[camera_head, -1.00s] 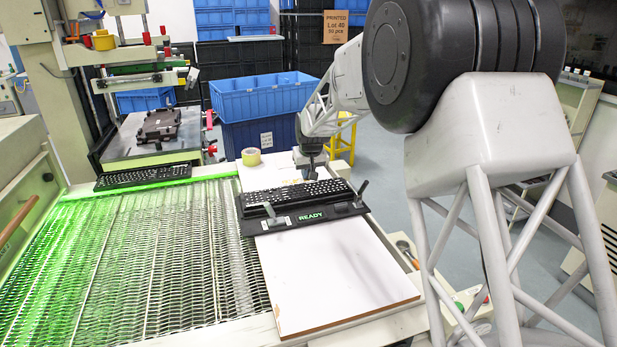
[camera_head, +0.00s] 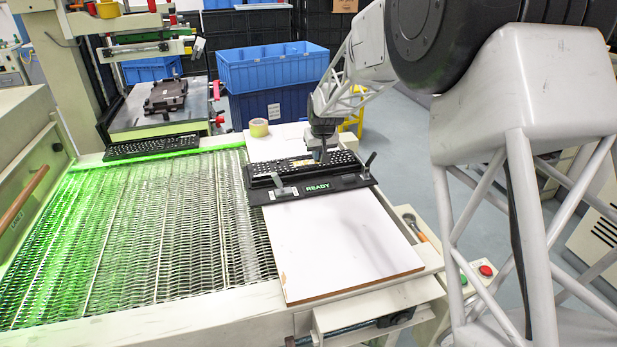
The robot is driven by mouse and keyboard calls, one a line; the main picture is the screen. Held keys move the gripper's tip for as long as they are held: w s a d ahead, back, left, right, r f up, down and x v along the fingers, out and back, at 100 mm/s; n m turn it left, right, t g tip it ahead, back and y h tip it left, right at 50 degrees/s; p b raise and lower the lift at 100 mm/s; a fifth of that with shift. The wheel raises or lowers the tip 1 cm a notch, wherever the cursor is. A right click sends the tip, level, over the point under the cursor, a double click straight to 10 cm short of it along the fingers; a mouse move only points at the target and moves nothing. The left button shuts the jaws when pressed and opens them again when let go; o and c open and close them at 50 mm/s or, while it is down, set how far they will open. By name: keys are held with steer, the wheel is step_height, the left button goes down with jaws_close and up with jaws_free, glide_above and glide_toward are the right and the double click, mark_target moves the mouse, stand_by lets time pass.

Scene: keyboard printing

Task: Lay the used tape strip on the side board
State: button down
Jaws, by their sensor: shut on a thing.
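My gripper (camera_head: 320,158) is over the right part of a black keyboard (camera_head: 268,169) in a dark fixture with a READY display (camera_head: 318,187). Its fingertips are small and partly blurred against the keys. A pale tan strip (camera_head: 301,161), seemingly the tape strip, shows at the fingertips, over the keyboard. The gripper is shut on it; I cannot tell whether the strip touches the keys. A white board (camera_head: 340,245) lies under the fixture and extends in front of it, bare there.
A roll of yellow tape (camera_head: 259,127) stands behind the fixture. A green-lit mesh conveyor (camera_head: 130,240) runs along the left, with another keyboard (camera_head: 150,147) at its far end. Blue crates (camera_head: 270,70) stand behind. A red button (camera_head: 486,270) is at right.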

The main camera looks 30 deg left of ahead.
steer(key=s+d+f, duration=0.3)
steer(key=s+d, duration=0.1)
steer(key=s+d+f, duration=0.4)
steer(key=s+d, duration=0.1)
steer(key=s+d+f, duration=0.3)
steer(key=s+d, duration=0.1)
steer(key=s, duration=0.1)
steer(key=shift+s+d+f, duration=0.1)
steer(key=shift+d+f, duration=0.1)
steer(key=shift+d, duration=0.2)
glide_above(326, 203)
steer(key=shift+s+d+f, duration=0.15)
steer(key=shift+f, duration=0.25)
steer(key=shift+s+d+f, duration=0.15)
steer(key=shift+f, duration=0.2)
steer(key=shift+f, duration=1.75)
steer(key=shift+f, duration=0.1)
